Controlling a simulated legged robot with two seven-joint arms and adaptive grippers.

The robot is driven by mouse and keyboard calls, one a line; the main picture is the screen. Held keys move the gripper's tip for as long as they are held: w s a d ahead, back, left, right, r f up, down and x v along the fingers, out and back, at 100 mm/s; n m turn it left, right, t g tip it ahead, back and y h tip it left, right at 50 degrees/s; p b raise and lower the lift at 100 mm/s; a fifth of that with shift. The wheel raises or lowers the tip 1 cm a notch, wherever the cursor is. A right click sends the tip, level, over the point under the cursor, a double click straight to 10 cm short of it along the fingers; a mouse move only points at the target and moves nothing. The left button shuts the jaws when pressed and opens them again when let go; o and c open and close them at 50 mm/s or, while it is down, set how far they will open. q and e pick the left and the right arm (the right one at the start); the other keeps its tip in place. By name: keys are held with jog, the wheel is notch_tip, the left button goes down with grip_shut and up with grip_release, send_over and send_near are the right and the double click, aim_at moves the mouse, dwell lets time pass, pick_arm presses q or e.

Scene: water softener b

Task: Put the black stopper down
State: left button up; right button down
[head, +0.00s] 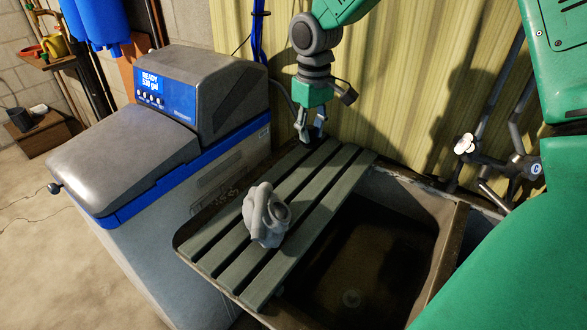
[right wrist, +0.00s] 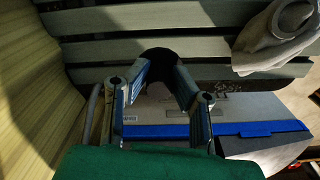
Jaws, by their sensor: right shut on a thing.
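My right gripper (head: 311,132) reaches down from the top of the head view, over the far end of the slatted board (head: 292,188). In the right wrist view its two fingers (right wrist: 162,70) are shut on the black stopper (right wrist: 159,55), a dark round shape between the fingertips. The grey-green slats (right wrist: 120,48) lie just beyond the stopper. I cannot tell whether the stopper touches them. In the head view the stopper is mostly lost in dark shadow at the fingertips. My left gripper is not in view.
A grey crumpled thing (head: 265,215) lies on the slats, nearer the front. The open sink basin (head: 365,262) is to the right. The water softener (head: 150,135) stands to the left, and a ribbed wall panel (head: 400,80) is behind. Slats between gripper and grey thing are clear.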

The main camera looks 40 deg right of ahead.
send_over(312, 177)
jog(key=f, duration=0.5)
jog(key=shift+s+f+b, duration=0.2)
jog(key=shift+f+b, duration=0.1)
jog(key=shift+f, duration=0.05)
jog(key=shift+w+d+f, duration=0.1)
jog(key=shift+d+f, duration=0.05)
jog(key=shift+f, duration=0.2)
jog(key=f, duration=0.3)
jog(key=shift+a, duration=0.35)
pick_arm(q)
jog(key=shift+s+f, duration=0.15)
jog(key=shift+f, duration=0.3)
pick_arm(e)
jog(key=shift+a, duration=0.25)
jog(key=shift+d+f, duration=0.1)
jog(key=c, duration=1.6)
grip_release()
jog(key=shift+d+f, duration=0.1)
jog(key=shift+o, duration=1.2)
jog(key=shift+d, duration=0.15)
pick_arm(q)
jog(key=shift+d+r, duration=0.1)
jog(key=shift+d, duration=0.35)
pick_arm(e)
jog(key=shift+d+f, duration=0.1)
jog(key=shift+d, duration=0.05)
